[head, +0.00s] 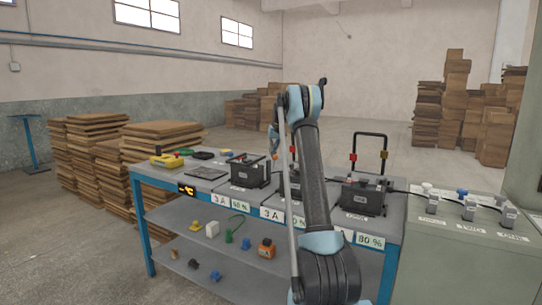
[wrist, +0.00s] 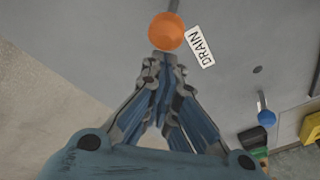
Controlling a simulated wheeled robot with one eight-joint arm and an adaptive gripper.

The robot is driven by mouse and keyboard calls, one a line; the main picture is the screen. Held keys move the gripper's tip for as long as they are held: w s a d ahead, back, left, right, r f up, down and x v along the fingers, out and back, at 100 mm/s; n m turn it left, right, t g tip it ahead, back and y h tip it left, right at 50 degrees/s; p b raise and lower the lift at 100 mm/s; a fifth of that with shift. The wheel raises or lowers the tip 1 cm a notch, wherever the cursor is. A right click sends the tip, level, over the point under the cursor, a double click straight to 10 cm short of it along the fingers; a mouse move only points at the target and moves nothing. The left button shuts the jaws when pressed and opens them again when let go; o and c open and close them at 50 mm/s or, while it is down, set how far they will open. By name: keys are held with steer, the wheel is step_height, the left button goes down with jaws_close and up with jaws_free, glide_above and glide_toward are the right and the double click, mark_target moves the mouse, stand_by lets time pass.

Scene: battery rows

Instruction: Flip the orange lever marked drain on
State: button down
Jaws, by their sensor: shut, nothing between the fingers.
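The orange lever shows in the wrist view as a round orange knob (wrist: 166,31) at the top, just beyond my fingertips. A white label reading DRAIN (wrist: 200,47) lies beside it on the grey surface. My gripper (wrist: 162,58) is shut and empty, its fingertips right at the near edge of the knob. I cannot tell whether they touch it. The knob hides the lever's shaft. In the head view my gripper (head: 274,139) is at the left of my arm, over the bench, and the lever is too small there to read clearly.
A blue-knobbed lever (wrist: 267,118) stands to the right in the wrist view, near yellow and green things. In the head view, black batteries (head: 362,195) stand on the bench. A grey cabinet (head: 450,245) with several switches is at right. Stacked boards (head: 95,150) stand behind left.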

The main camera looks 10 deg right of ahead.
steer(key=shift+s+d+r, duration=0.1)
steer(key=shift+s, duration=0.05)
steer(key=shift+s+r+t+h, duration=0.15)
steer(key=shift+s+t+h, duration=0.1)
steer(key=shift+t+h, duration=0.2)
